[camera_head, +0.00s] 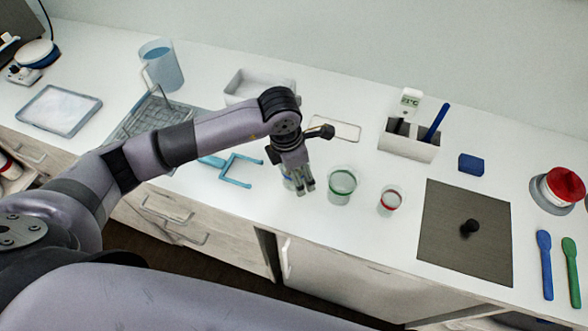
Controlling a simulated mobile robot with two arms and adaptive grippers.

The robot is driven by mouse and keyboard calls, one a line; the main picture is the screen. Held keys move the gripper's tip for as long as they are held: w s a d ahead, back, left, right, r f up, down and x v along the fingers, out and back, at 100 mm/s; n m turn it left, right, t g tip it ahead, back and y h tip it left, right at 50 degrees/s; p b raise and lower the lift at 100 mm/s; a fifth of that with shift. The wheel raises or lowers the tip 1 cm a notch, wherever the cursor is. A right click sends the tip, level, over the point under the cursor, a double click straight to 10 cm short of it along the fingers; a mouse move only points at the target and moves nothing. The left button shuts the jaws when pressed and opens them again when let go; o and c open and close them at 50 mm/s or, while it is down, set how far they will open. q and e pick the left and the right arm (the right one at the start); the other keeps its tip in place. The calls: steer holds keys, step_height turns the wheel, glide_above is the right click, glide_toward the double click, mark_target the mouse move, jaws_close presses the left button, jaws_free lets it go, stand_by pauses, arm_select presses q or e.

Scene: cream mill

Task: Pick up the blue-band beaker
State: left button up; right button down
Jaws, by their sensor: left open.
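A clear beaker (288,183) stands on the white counter at the middle of the head view. My left gripper covers much of it; a little blue shows on it, so it looks like the blue-band beaker. My left gripper (304,188) points down, open, with its fingers at this beaker's right side in the picture. I cannot tell whether the fingers touch it or stand around it. My right gripper is not in view.
A green-band beaker (342,184) and a smaller red-band beaker (390,199) stand close on the right. A light-blue forked tool (237,182) lies left. A white holder (408,148) and a dark mat (440,240) lie further right. A blue jug (165,68) stands at the back left.

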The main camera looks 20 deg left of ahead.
arm_select(q)
steer(key=shift+c, duration=0.2)
steer(key=c, duration=1)
steer(key=shift+c, duration=0.2)
